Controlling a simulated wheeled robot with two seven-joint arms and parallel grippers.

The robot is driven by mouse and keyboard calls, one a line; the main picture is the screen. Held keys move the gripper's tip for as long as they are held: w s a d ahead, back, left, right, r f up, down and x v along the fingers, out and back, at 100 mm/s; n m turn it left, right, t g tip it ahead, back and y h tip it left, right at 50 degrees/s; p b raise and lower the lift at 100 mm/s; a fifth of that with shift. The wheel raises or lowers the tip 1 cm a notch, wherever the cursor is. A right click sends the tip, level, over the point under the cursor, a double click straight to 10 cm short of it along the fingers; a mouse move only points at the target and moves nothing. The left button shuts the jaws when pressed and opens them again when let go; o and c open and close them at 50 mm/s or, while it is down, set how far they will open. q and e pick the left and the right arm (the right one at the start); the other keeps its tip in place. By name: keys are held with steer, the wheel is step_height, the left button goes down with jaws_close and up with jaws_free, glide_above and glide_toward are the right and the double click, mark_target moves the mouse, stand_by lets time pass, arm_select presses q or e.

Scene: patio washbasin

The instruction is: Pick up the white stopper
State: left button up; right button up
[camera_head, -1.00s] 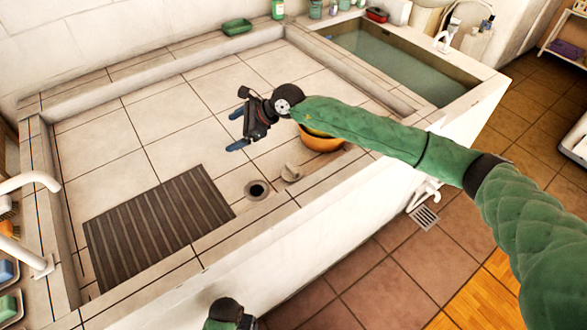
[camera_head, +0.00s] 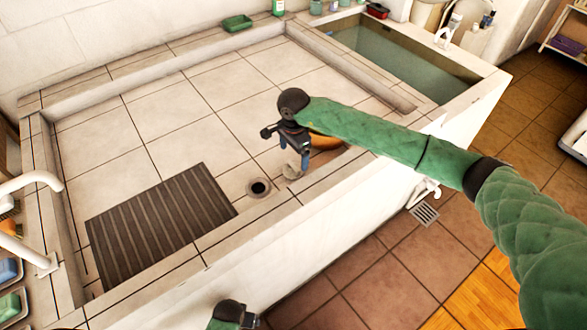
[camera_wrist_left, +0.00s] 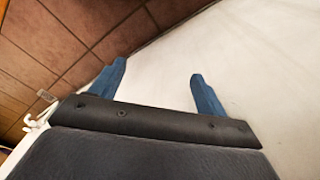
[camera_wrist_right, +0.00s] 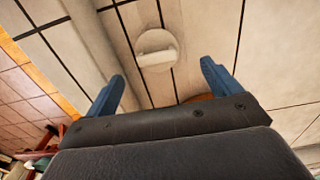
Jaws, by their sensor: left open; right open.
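The white stopper (camera_head: 291,172), a pale disc with a raised grip bar, lies on the tiled basin floor just right of the drain hole (camera_head: 258,188). In the right wrist view the stopper (camera_wrist_right: 155,42) shows whole, beyond the gap between the fingertips. My right gripper (camera_head: 295,158) is open and points down over the stopper, partly covering it in the head view. Its blue fingers (camera_wrist_right: 162,72) hold nothing; I cannot tell whether they touch it. My left gripper (camera_wrist_left: 158,70) is open and empty beside the basin's white outer wall; its wrist shows at the bottom of the head view.
An orange bowl (camera_head: 328,142) stands close behind my right gripper, partly hidden. A dark ribbed mat (camera_head: 160,222) lies left of the drain. The basin's front rim (camera_head: 225,238) runs close to the stopper. A water-filled trough (camera_head: 400,65) is at the back right.

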mark_target(295, 165)
steer(key=shift+f, duration=0.35)
step_height(295, 165, down, 4)
steer(key=p, duration=0.3)
steer(key=shift+s+d, duration=0.1)
steer(key=shift+d, duration=0.05)
steer(key=shift+f, duration=0.65)
steer(key=c, duration=1.1)
arm_select(q)
step_height(295, 165, down, 10)
steer(key=s+a, duration=0.2)
arm_select(e)
steer(key=shift+o, duration=0.2)
arm_select(q)
steer(key=shift+s+a+f, duration=0.1)
steer(key=shift+a, duration=0.05)
arm_select(e)
steer(key=shift+r, duration=0.1)
